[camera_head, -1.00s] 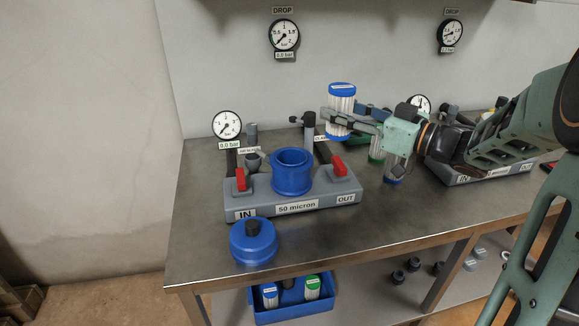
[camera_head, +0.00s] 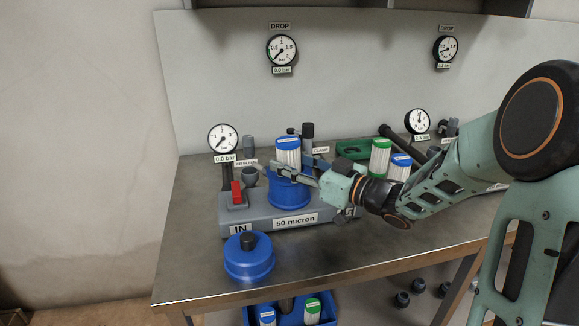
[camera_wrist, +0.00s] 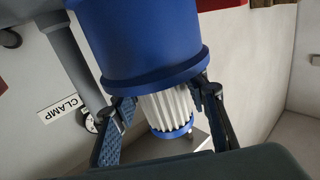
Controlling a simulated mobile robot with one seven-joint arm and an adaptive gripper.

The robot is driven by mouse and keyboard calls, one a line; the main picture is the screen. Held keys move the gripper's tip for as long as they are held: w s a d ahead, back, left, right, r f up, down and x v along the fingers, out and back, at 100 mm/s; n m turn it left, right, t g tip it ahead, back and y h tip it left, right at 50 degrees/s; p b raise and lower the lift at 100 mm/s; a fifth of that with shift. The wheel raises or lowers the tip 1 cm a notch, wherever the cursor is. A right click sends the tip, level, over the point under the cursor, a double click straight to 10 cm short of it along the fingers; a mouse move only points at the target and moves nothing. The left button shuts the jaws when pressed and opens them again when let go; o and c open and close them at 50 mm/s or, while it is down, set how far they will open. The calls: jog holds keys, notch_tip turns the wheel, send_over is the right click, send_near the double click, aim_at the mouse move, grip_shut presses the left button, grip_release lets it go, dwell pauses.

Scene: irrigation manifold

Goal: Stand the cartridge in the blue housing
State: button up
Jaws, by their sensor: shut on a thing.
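The white pleated cartridge (camera_head: 288,158) with a blue end cap stands upright in the mouth of the blue housing (camera_head: 289,194). Its lower part is hidden inside the housing; its upper part stands above the rim. My gripper (camera_head: 288,172) is shut on the cartridge just above the rim. In the wrist view, the blue housing (camera_wrist: 145,45) is at the top, the pleats of the cartridge (camera_wrist: 163,108) emerge from its rim, and the fingers of my gripper (camera_wrist: 165,105) lie on either side of it. I cannot tell how deep the cartridge sits.
A blue lid (camera_head: 249,262) with a dark knob sits at the table's front edge. A red valve handle (camera_head: 236,192) stands left of the housing. A green-capped cartridge (camera_head: 380,160) and a blue-capped one (camera_head: 399,170) stand to the right. A blue bin (camera_head: 290,317) is below the table.

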jog(key=shift+s+f, duration=0.1)
jog(key=shift+f, duration=0.55)
jog(key=o, duration=1.5)
jog(key=shift+f, duration=0.2)
jog(key=shift+r, duration=0.25)
jog(key=v, duration=0.4)
jog(key=r+p+v, duration=0.1)
jog(key=v, duration=0.3)
jog(key=p+v, duration=0.1)
jog(key=v, duration=0.3)
jog(key=shift+r, duration=0.2)
